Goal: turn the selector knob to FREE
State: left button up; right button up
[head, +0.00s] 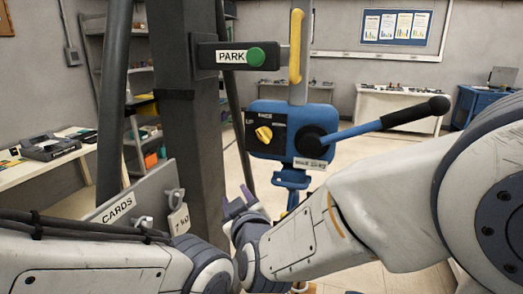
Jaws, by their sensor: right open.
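The yellow selector knob (264,133) sits on a black plate on the left of a blue control box (292,112). Its pointer looks tilted. A small white label is above the knob and another is at the box's lower right; both are too blurred to read surely. My right gripper (238,204) has purple-tipped fingers that stand apart, empty, below and left of the knob and clear of it. My left arm comes in along the bottom left; its gripper does not show.
A long blue lever with a black grip (415,112) juts right from the box. A green PARK button (256,57) is on a bracket of the dark column (188,110). A grey CARDS panel (120,205) with hanging tags (179,220) stands at lower left.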

aim_at(262, 137)
jog(key=w+d+r+m+t+h, duration=0.1)
jog(key=w+d+r+t+h, duration=0.1)
jog(key=d+r+t+h, duration=0.35)
jog(key=x, duration=0.3)
jog(key=p+x, duration=0.1)
jog(key=x, duration=0.2)
jog(key=p+x, duration=0.1)
jog(key=x, duration=0.2)
jog(key=shift+s+a+r, duration=0.15)
jog(key=shift+r, duration=0.25)
jog(key=shift+w+r, duration=0.1)
jog(key=shift+w, duration=0.4)
grip_shut()
